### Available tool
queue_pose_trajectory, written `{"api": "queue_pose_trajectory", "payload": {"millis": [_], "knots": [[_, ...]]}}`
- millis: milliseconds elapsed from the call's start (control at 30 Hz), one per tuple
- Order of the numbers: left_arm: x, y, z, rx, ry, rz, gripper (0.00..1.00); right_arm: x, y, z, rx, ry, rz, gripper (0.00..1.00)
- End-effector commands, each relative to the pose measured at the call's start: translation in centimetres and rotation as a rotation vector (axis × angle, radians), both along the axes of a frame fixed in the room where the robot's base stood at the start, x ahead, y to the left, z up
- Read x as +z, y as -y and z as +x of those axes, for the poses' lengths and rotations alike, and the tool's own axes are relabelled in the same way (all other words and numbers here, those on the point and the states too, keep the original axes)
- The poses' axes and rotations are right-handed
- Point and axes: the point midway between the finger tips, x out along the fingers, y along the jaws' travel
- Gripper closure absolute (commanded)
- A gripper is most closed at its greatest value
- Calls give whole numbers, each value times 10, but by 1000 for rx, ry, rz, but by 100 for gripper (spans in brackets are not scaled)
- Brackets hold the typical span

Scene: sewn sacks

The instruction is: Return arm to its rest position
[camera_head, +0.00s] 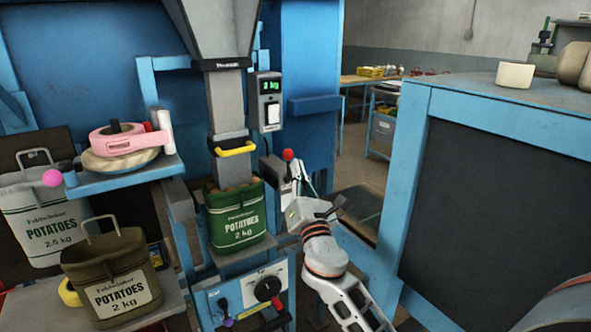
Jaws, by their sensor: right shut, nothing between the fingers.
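My right gripper (331,209) is in the middle of the head view, at the end of my white and orange right arm (326,256), which comes up from the lower right. Its fingers are shut and hold nothing. It is to the right of a green potato sack (237,226) marked 2 kg, apart from it in the picture. The sack stands upright under the filling chute (226,103), with potatoes showing at its mouth. My left gripper is not in view.
A lever with a red knob (288,155) is close behind my right gripper. A blue-framed cabinet (402,160) stands on the right. A control box (248,297) is below the sack. A brown sack (112,270) and a white sack (40,215) are at left, beside a shelf with a pink tape dispenser (128,139).

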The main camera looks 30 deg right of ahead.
Motion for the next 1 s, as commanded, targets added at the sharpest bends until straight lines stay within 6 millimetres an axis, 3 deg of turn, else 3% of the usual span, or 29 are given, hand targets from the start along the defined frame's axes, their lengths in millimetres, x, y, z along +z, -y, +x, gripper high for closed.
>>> {"api": "queue_pose_trajectory", "payload": {"millis": [233, 367, 467, 667, 867, 1000], "knots": [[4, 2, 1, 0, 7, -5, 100, -2, 0, 0, 2, -2, 5, 100], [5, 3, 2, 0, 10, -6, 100, -30, -4, -3, 51, -36, 93, 100], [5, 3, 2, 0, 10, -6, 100, -80, -12, -11, 132, -96, 268, 100], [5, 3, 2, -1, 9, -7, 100, -209, -37, -55, 278, -247, 800, 100], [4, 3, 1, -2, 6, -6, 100, -324, -66, -128, 295, -367, 1387, 100], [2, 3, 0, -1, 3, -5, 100, -391, -87, -193, 217, -412, 1813, 100]]}}
